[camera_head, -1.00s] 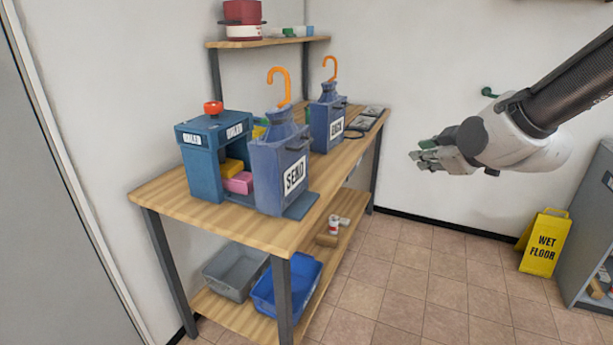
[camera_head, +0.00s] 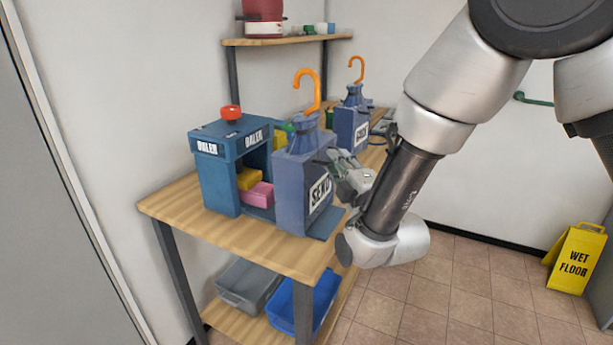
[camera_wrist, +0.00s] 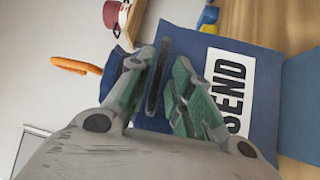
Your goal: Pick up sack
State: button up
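The nearer blue sack (camera_head: 295,185) stands upright on the wooden table, with a white SEND label and an orange hook (camera_head: 306,85) above its neck. A second blue sack (camera_head: 349,128) with a label and orange hook stands behind it. My gripper (camera_head: 338,163) is at the right upper side of the nearer sack. In the wrist view, my gripper (camera_wrist: 158,85) is open, its green-padded fingers on either side of a dark strip that looks like the sack's handle (camera_wrist: 157,78). The nearer sack (camera_wrist: 200,55) fills the middle there. Contact cannot be told.
A blue dispenser (camera_head: 215,175) with a red button holds yellow and pink blocks, left of the sack on the table (camera_head: 180,215). Grey (camera_head: 243,285) and blue bins (camera_head: 283,305) sit on the lower shelf. A yellow wet-floor sign (camera_head: 575,258) stands right.

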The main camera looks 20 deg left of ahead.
jog(key=shift+w+a+r, duration=0.15)
jog(key=shift+w+a, duration=0.3)
jog(key=shift+w, duration=0.1)
grip_shut()
